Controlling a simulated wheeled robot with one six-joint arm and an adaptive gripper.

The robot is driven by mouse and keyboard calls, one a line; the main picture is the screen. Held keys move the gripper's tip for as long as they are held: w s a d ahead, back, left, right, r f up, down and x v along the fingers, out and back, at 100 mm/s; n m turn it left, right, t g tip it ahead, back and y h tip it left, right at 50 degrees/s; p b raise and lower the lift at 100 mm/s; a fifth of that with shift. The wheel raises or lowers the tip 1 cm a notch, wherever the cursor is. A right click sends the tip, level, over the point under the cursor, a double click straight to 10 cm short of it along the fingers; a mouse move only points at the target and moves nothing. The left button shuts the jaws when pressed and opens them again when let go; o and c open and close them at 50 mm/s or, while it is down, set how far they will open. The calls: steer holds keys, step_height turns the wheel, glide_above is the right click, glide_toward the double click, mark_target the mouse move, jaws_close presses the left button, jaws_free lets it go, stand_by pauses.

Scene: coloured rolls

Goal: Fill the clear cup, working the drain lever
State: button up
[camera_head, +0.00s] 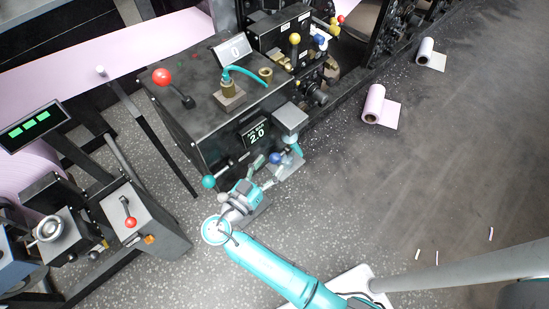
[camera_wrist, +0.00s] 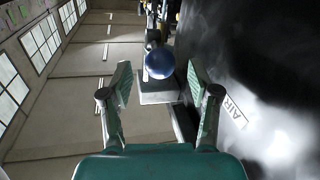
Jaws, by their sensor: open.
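A lever with a blue ball knob (camera_head: 275,158) sticks out at the front of the black machine. Up close, the blue knob (camera_wrist: 159,63) shows in the wrist view, in front of a grey block (camera_wrist: 158,92). My gripper (camera_head: 278,163) is open, with one finger on each side of the knob. In the wrist view my gripper (camera_wrist: 159,84) shows a gap between each finger and the knob, and nothing is clamped. I cannot make out a clear cup in either view. Which lever is the drain lever is not readable.
A grey box (camera_head: 290,117) stands just beyond my gripper.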

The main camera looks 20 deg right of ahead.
mark_target(275, 158)
steer(key=shift+x, duration=1.65)
